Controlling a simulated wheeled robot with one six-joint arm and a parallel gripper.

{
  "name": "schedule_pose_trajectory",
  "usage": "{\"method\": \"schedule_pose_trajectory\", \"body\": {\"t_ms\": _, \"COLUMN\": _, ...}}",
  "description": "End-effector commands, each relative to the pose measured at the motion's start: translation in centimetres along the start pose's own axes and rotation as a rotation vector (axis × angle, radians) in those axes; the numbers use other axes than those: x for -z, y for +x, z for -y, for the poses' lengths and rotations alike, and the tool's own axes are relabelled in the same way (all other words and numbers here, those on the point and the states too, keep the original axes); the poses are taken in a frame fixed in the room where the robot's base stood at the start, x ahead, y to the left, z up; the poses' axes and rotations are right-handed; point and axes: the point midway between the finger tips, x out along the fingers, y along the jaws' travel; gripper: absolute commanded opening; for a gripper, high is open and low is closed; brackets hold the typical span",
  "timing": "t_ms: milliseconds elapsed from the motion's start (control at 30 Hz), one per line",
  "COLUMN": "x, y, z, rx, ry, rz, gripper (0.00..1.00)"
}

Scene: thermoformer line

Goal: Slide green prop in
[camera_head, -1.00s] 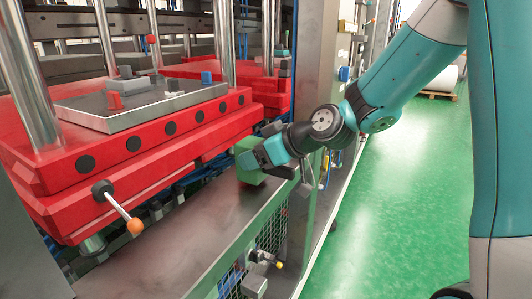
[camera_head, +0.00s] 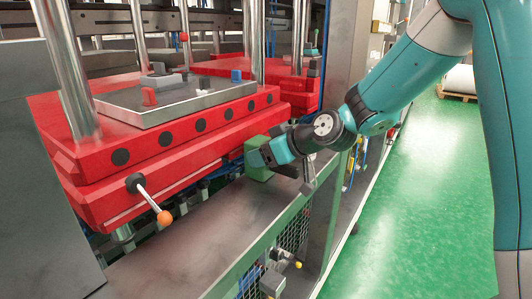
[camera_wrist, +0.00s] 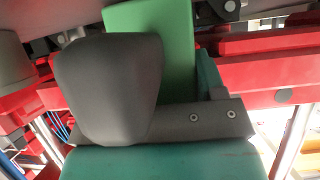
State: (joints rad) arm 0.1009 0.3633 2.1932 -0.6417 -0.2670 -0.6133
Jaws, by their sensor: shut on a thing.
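The green prop (camera_head: 256,158) is a block at the edge of the red press platen, above the grey ledge. It also shows in the wrist view (camera_wrist: 165,35), partly hidden behind my gripper's dark finger. My gripper (camera_head: 266,155) is shut on the green prop and comes from the right. The red platen (camera_head: 160,150) stands to the left of the prop and carries a grey plate. I cannot tell whether the prop touches the platen or the ledge.
A lever with an orange knob (camera_head: 164,218) sticks out from the platen's front. The grey ledge (camera_head: 195,245) is bare in front of the platen. Steel columns rise through the platen. The green floor (camera_head: 410,220) at the right is clear.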

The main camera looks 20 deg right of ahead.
Motion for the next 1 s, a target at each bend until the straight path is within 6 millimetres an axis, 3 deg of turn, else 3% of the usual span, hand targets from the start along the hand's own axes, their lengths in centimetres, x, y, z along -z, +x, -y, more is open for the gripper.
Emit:
{"method": "schedule_pose_trajectory", "body": {"t_ms": 267, "x": 0.2, "y": -0.1, "z": 0.0, "rx": 0.000, "ry": -0.001, "rz": -0.005, "gripper": 0.03}}
{"method": "schedule_pose_trajectory", "body": {"t_ms": 300, "x": 0.2, "y": -0.1, "z": 0.0, "rx": 0.000, "ry": -0.001, "rz": -0.004, "gripper": 0.73}}
{"method": "schedule_pose_trajectory", "body": {"t_ms": 400, "x": 0.1, "y": 0.0, "z": 0.0, "rx": 0.000, "ry": -0.001, "rz": -0.003, "gripper": 0.93}}
{"method": "schedule_pose_trajectory", "body": {"t_ms": 767, "x": 0.0, "y": -0.6, "z": -0.1, "rx": -0.001, "ry": 0.001, "rz": 0.000, "gripper": 0.93}}
{"method": "schedule_pose_trajectory", "body": {"t_ms": 1000, "x": 0.0, "y": -5.2, "z": -0.2, "rx": -0.007, "ry": 0.002, "rz": -0.002, "gripper": 0.93}}
